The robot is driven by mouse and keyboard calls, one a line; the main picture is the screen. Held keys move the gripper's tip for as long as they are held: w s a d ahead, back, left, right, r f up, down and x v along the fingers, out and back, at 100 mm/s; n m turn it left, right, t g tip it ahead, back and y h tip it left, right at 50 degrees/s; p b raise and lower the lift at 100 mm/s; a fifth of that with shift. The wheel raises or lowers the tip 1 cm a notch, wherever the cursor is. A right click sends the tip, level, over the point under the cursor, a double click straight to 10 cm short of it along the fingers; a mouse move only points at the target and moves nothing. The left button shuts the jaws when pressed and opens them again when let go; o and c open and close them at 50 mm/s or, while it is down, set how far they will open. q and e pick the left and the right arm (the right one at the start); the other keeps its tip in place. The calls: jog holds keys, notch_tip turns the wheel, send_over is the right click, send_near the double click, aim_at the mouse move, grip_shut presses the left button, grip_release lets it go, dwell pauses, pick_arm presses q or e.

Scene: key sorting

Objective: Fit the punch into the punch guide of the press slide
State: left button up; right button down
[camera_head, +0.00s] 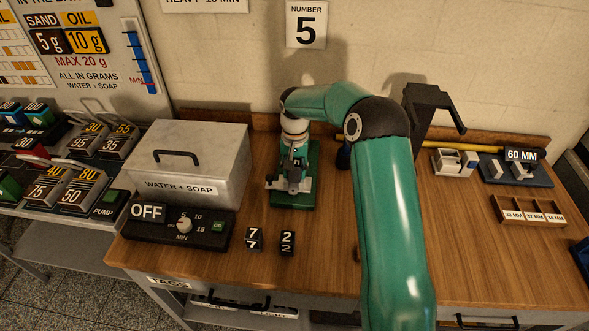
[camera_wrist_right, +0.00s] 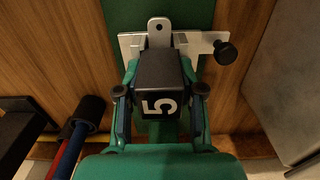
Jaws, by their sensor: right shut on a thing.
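My right gripper (camera_head: 296,160) is shut on a dark punch (camera_wrist_right: 160,75) marked with a white 5, which shows between the fingers in the right wrist view. The punch is over the pale metal press slide (camera_wrist_right: 190,42), which has a lug at its middle and a dark knob (camera_wrist_right: 226,53) at one end. The slide lies across the green press base (camera_head: 293,200) on the bench. The punch's lower end and the punch guide are hidden, so I cannot tell whether the punch is inside the guide. My left gripper is not in view.
A grey WATER + SOAP box (camera_head: 190,165) and an OFF timer panel (camera_head: 160,226) stand left of the press. Dark blocks marked 7 (camera_head: 254,239) and 2 (camera_head: 288,242) sit in front. A black stand (camera_head: 428,110) rises at the right, near a MM-labelled tray (camera_head: 528,212).

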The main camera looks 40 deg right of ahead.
jog(key=shift+f, duration=0.25)
jog(key=c, duration=0.6)
grip_release()
jog(key=shift+c, duration=0.2)
notch_tip(320, 180, up, 12)
